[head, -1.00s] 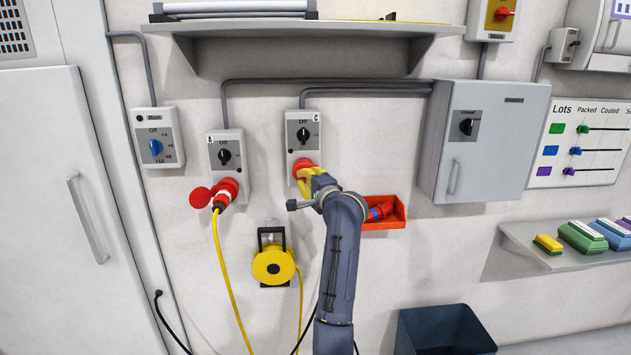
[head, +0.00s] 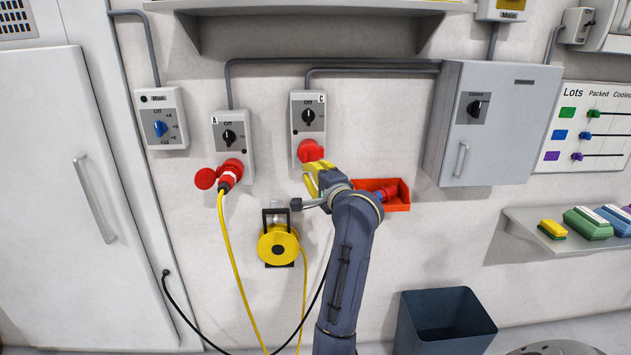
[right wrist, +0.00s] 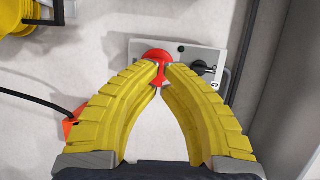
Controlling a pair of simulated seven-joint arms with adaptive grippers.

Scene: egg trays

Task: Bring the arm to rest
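My right gripper (head: 313,172) is in front of the wall, just below the red cover (head: 310,151) of socket box C (head: 309,103). In the right wrist view its yellow fingers (right wrist: 162,88) arch together and their tips nearly meet. The red cover (right wrist: 157,57) shows beyond and between the tips; I see nothing clearly held. Contact with the cover cannot be told. My right arm reaches up from the bottom of the head view. My left gripper is not in view.
A red plug with a yellow cable (head: 224,225) sits in socket box A (head: 232,131). A yellow cable reel (head: 278,246) hangs left of my arm. A red wall bin (head: 398,207) is close on the right. A blue-grey tub (head: 405,322) stands lower right.

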